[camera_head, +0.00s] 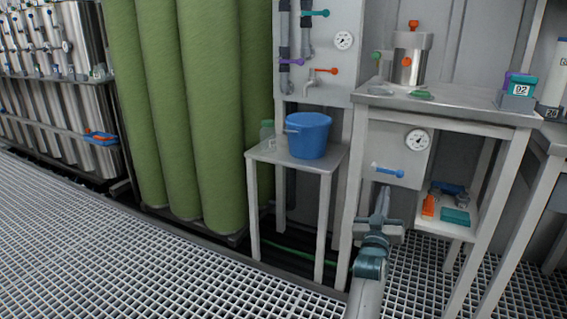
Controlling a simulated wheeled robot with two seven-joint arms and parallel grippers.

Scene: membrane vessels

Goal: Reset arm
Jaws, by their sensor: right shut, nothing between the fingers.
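My right gripper (382,202) is in the lower middle-right of the head view. Its arm (366,290) comes up from the bottom edge. The fingers point up and away, shut and empty, in front of the small metal table's legs and below the panel with a blue-handled valve (388,171). The fingertips look close to that valve in the picture, but I cannot tell the gap in depth. My left gripper is not in view.
A blue bucket (308,137) stands on a small stand (262,152). A taller metal table (450,107) holds a steel vessel (408,60). Its lower shelf (430,222) holds small parts. Green columns (205,110) stand left. Grating floor (130,260) is clear at front left.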

